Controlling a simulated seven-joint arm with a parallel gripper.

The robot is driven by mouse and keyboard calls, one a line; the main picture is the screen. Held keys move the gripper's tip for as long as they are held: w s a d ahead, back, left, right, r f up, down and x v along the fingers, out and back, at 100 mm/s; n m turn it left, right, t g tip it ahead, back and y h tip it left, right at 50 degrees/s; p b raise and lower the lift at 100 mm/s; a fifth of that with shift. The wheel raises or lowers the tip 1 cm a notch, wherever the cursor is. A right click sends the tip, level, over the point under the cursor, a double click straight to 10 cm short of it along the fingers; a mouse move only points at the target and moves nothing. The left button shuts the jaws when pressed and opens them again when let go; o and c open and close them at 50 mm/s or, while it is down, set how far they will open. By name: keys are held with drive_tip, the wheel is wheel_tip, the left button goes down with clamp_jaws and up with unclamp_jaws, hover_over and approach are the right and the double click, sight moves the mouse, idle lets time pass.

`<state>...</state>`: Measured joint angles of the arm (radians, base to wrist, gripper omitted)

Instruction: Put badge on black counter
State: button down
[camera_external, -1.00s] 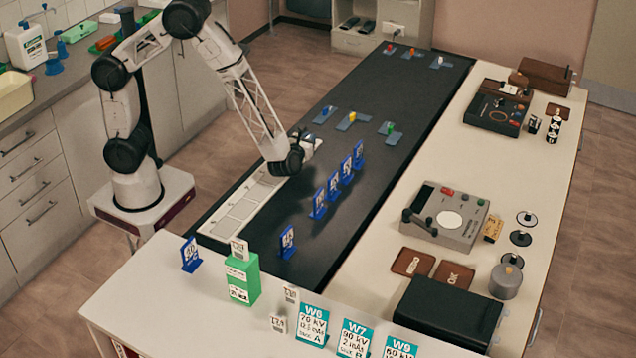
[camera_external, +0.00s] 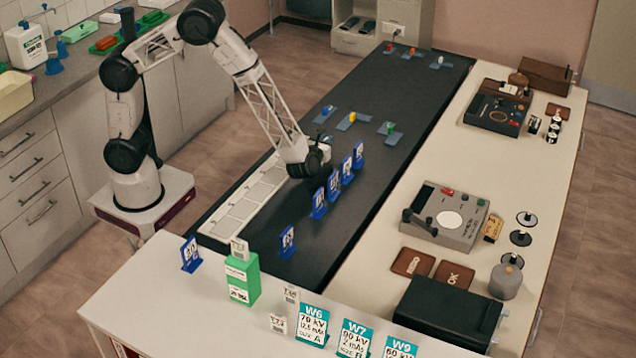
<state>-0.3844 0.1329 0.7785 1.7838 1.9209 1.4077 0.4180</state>
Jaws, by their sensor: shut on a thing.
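My gripper (camera_external: 311,166) is low over the black counter (camera_external: 385,85), between the white slotted strip and a row of blue stand-up tags. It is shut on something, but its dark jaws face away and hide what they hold. I cannot make out a separate badge there. Several blue tags with white printed faces stand upright in the row, the nearest one (camera_external: 319,204) at its front end. Another blue tag (camera_external: 288,242) stands alone at the counter's near end. A further blue tag (camera_external: 190,254) stands on the white front table.
The white slotted strip (camera_external: 230,222) runs along the counter's left edge. Small coloured pieces on grey-blue plates (camera_external: 390,133) lie farther back. A green box (camera_external: 242,280) and teal cards (camera_external: 312,325) stand on the front table. Control boxes (camera_external: 447,215) are at right.

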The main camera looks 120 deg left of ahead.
drive_tip(key=shift+f, duration=1.4)
drive_tip(key=shift+f, duration=0.15)
drive_tip(key=c, duration=1.1)
unclamp_jaws()
drive_tip(key=shift+d, duration=0.15)
drive_tip(key=shift+d, duration=5.85)
drive_tip(key=shift+r, duration=0.2)
